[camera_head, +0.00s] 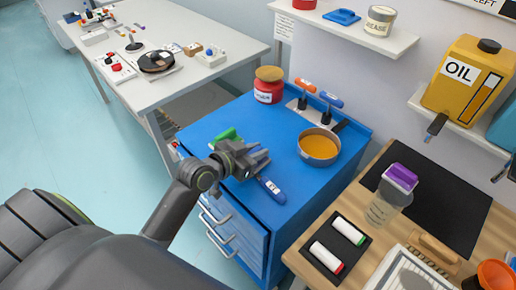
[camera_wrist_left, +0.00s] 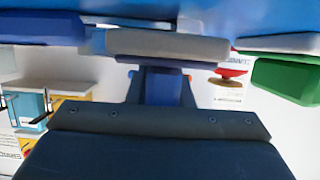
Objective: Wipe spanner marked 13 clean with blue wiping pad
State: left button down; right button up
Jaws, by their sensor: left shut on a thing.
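My left gripper (camera_head: 262,163) is low over the blue cabinet top, shut on what appears to be a blue-handled tool (camera_head: 270,190), probably a spanner. Its blue handle sticks out toward the cabinet's front edge and carries a small pale label. I cannot read the mark. In the left wrist view a blue handle (camera_wrist_left: 40,27) shows at the upper left. A green-handled thing (camera_head: 226,136) lies behind the gripper, and green (camera_wrist_left: 288,79) shows at the wrist view's right. A flat blue thing (camera_head: 342,17) on the wall shelf may be the wiping pad. My right gripper is not seen.
On the blue cabinet (camera_head: 205,128) stand a red jar (camera_head: 268,90), an orange-filled pan (camera_head: 319,147) and a stand with orange and blue handles. A wooden bench (camera_head: 300,262) at the right holds a purple-lidded jar (camera_head: 390,200) and markers. A white table (camera_head: 190,88) stands behind.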

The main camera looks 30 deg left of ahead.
pick_arm(q)
jog(key=shift+s+a+p, duration=0.15)
jog(key=shift+s+a, duration=0.2)
jog(key=shift+s, duration=0.4)
jog(key=shift+s+a+p, duration=0.15)
jog(key=shift+s+a, duration=0.2)
jog(key=shift+s, duration=0.4)
jog(key=shift+w+r+p, duration=0.1)
jog(key=shift+r+p, duration=0.2)
notch_tip(320, 180, up, 7)
jog(key=p, duration=0.6)
jog(key=shift+f, duration=0.15)
jog(key=shift+d, duration=0.1)
